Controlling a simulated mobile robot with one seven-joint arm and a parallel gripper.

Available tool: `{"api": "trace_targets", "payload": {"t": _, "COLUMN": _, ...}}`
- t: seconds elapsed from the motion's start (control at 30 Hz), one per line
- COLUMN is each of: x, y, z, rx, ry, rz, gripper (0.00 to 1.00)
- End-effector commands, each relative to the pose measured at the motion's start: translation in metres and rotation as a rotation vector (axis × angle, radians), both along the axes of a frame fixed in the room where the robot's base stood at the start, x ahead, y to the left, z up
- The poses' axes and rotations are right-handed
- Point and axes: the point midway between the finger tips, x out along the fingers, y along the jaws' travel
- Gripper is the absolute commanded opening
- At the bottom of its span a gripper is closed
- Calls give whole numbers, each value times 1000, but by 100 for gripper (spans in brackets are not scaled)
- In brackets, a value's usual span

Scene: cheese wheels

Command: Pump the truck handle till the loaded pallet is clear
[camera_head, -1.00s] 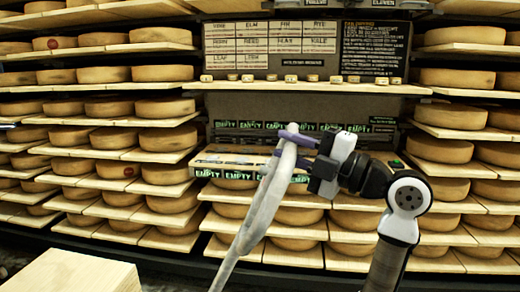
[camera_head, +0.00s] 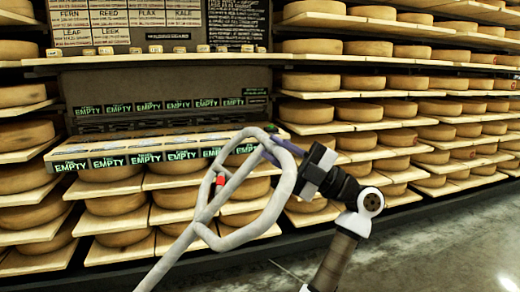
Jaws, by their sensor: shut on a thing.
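The truck handle (camera_head: 283,205) is a pale grey loop on a long shaft that runs down to the bottom edge of the head view. A small red lever (camera_head: 221,182) sits inside the loop. The handle leans up to the right. My gripper (camera_head: 276,148) is shut on the upper right part of the loop, its purple fingers partly hidden by the tube. The truck's body, the forks and the loaded pallet are out of view, so their height cannot be told.
Shelves of cheese wheels (camera_head: 365,82) fill the background. A ledge with green "EMPTY" labels (camera_head: 130,152) stands behind the handle, below a dark board with name cards (camera_head: 125,20). Open grey floor (camera_head: 440,245) lies at the lower right.

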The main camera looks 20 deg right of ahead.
Motion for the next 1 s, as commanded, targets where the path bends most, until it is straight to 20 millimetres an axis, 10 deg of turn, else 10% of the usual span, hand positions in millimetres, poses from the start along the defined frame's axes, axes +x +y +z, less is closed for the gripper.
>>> {"api": "trace_targets", "payload": {"t": 0.47, "x": -1, "y": -4, "z": -5, "rx": 4, "ry": -1, "rz": 2, "gripper": 0}}
{"api": "trace_targets", "payload": {"t": 0.5, "x": -1, "y": -4, "z": -5, "rx": 4, "ry": -1, "rz": 2, "gripper": 27}}
{"api": "trace_targets", "payload": {"t": 0.63, "x": 0, "y": -4, "z": -4, "rx": 4, "ry": 0, "rz": 1, "gripper": 44}}
{"api": "trace_targets", "payload": {"t": 1.0, "x": -2, "y": -9, "z": -7, "rx": 7, "ry": 1, "rz": -1, "gripper": 45}}
